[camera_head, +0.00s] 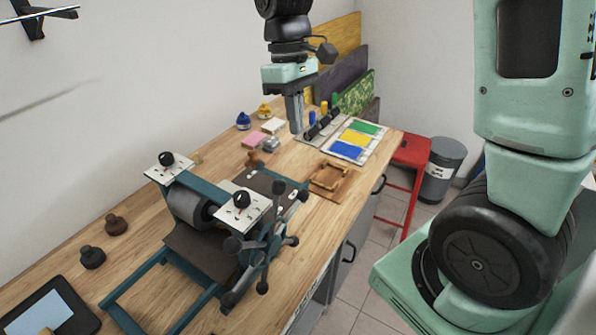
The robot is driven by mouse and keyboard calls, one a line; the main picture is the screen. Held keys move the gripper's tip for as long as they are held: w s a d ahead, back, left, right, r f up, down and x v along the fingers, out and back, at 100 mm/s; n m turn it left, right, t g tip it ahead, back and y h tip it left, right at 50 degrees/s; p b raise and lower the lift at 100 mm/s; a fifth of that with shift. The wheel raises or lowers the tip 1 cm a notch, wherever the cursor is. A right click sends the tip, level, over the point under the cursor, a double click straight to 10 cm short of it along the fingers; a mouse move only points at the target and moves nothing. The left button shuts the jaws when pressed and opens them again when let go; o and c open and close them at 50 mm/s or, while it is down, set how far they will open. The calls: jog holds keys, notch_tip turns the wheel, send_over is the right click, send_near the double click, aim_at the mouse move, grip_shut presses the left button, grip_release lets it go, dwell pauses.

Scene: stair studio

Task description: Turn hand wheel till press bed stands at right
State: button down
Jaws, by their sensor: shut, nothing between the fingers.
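The press (190,210) stands on the wooden bench, with a teal frame and a grey roller between two pale end plates. Its hand wheel (262,247), with several dark knobbed spokes, is on the side facing the bench's front edge. The press bed (200,251) is a dark brown board passing under the roller. One part shows on the near left side, and a dark part shows beyond the roller on the right; the roller hides its middle. My gripper (296,127) is shut and empty, pointing down above the back of the bench, beyond the press and apart from the wheel.
A wooden frame (328,178) lies right of the press. Ink slabs in green, yellow and blue (355,139) lie at the far end. Two dark knobs (92,257) and a tablet-like tray (45,313) are at left. A red stool (408,152) and grey bin (443,165) stand beyond the bench.

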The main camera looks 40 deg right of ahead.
jog(key=p+x, duration=0.3)
jog(key=x, duration=0.9)
jog(key=shift+s+f, duration=0.15)
jog(key=shift+f, duration=0.2)
jog(key=shift+f, duration=0.1)
notch_tip(320, 180, down, 6)
jog(key=d+g+y+b, duration=0.1)
jog(key=y+b, duration=0.2)
jog(key=shift+w+d+b, duration=0.25)
jog(key=shift+w+b, duration=0.1)
jog(key=shift+b, duration=0.05)
